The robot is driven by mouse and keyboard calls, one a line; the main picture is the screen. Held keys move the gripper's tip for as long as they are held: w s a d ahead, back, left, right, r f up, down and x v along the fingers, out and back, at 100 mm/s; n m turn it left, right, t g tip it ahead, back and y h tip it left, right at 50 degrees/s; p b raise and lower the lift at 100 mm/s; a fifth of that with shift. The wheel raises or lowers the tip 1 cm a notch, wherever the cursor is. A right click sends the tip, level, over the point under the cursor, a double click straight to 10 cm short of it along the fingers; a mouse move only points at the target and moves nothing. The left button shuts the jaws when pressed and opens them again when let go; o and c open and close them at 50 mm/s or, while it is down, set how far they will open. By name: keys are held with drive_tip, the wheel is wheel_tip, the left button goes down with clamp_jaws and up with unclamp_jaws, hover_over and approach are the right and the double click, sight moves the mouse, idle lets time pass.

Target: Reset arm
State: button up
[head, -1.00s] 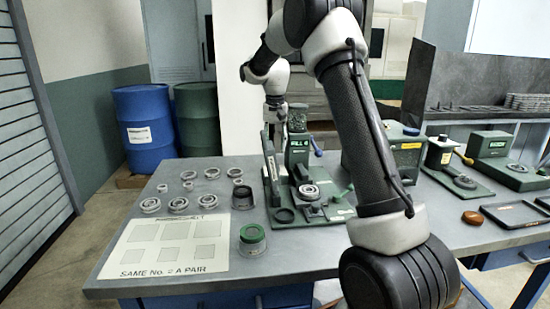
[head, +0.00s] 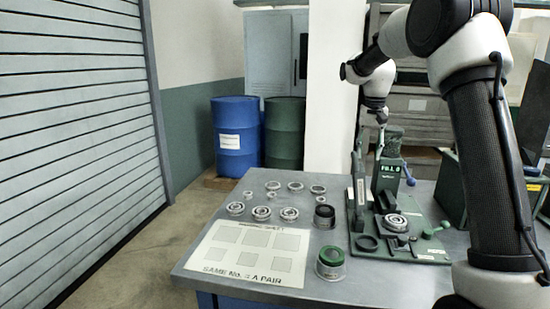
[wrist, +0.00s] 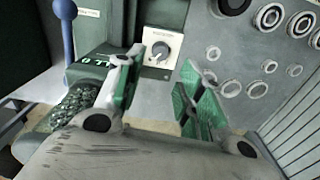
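My arm comes in at the right of the head view and reaches over the grey table (head: 205,268). My gripper (head: 381,117) hangs above the back of the green ring grinder (head: 388,172), small and partly hidden there. In the wrist view, the two green-padded fingers of my gripper (wrist: 160,92) stand apart with nothing between them. The grinder's blue-handled lever (wrist: 67,30) is at the upper left of the wrist view. A metal ring (head: 396,222) sits on the grinder's green base.
Several metal rings (head: 261,212) lie on the table left of the grinder. A white marked sheet (head: 254,255) and a green-topped round part (head: 330,262) are near the front. Blue (head: 236,140) and green (head: 284,135) drums stand behind. Floor is clear at left.

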drive_tip(key=s+r+n+t, duration=0.1)
drive_tip(key=s+r, duration=0.3)
drive_tip(key=s, duration=0.6)
drive_tip(key=s+r+n+t, duration=0.1)
drive_tip(key=s+r, duration=0.3)
drive_tip(key=s, duration=0.5)
drive_tip(key=s+f+n+t, duration=0.1)
drive_tip(key=s+f, duration=0.2)
drive_tip(key=s, duration=0.6)
drive_tip(key=s+f+n+t, duration=0.1)
drive_tip(key=s+f, duration=0.2)
drive_tip(key=s, duration=0.7)
drive_tip(key=shift+a, duration=0.25)
drive_tip(key=shift+s, duration=0.1)
